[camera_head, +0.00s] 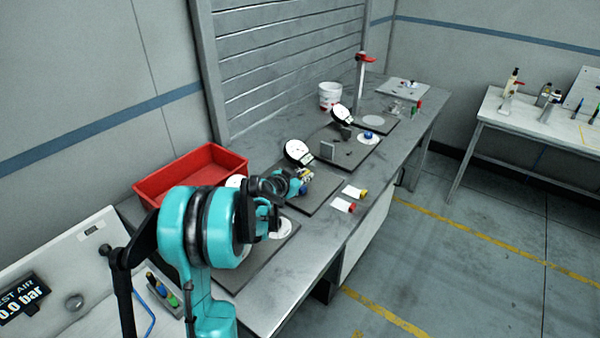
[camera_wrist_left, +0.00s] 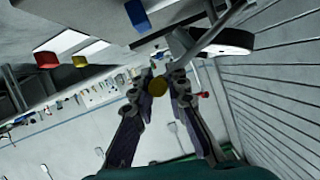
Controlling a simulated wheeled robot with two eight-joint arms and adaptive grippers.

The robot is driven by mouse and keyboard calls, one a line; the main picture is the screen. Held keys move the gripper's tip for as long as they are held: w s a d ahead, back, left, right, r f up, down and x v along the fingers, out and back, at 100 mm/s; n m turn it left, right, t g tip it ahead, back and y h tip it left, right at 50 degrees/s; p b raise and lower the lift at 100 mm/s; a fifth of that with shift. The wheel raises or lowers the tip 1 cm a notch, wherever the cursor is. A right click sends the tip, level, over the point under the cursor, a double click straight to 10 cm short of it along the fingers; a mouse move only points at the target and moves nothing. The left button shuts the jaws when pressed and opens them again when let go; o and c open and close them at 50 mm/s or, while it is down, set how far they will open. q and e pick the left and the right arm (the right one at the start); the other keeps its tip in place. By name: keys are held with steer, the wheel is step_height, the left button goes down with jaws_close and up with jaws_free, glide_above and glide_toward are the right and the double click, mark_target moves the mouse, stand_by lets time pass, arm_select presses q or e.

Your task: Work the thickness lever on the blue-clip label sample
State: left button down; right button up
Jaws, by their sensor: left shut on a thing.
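My left gripper (camera_head: 297,181) reaches over the bench to the dial gauge (camera_head: 297,151) on the second dark plate. The left wrist view shows its two fingers (camera_wrist_left: 159,88) closed around a small yellow-brown knob (camera_wrist_left: 157,87), which appears to be the lever end. The round gauge head (camera_wrist_left: 224,42) is just beyond the fingers in that view. A blue clip (camera_wrist_left: 136,14) shows at its top, near the gauge; its label is mostly cut off or hidden. In the head view my gripper covers most of the gauge's lower part. My right gripper is not in view.
A red-clip label (camera_head: 343,206) and a yellow-clip label (camera_head: 355,192) lie near the bench's front edge. A red bin (camera_head: 190,172) stands at the back left. Another dial gauge (camera_head: 342,114) stands farther along. A slatted wall (camera_head: 290,60) closes the back.

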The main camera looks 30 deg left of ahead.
arm_select(q)
steer(key=shift+d+f+m+y+b, duration=0.3)
steer(key=shift+f+m+b, duration=0.25)
steer(key=shift+f, duration=0.25)
steer(key=shift+d+f+m+y+b, duration=0.15)
steer(key=shift+f+m+y+b, duration=0.15)
steer(key=shift+f+m+b, duration=0.35)
steer(key=shift+f, duration=0.1)
steer(key=c, duration=1.5)
jaws_free()
steer(key=shift+s, duration=0.1)
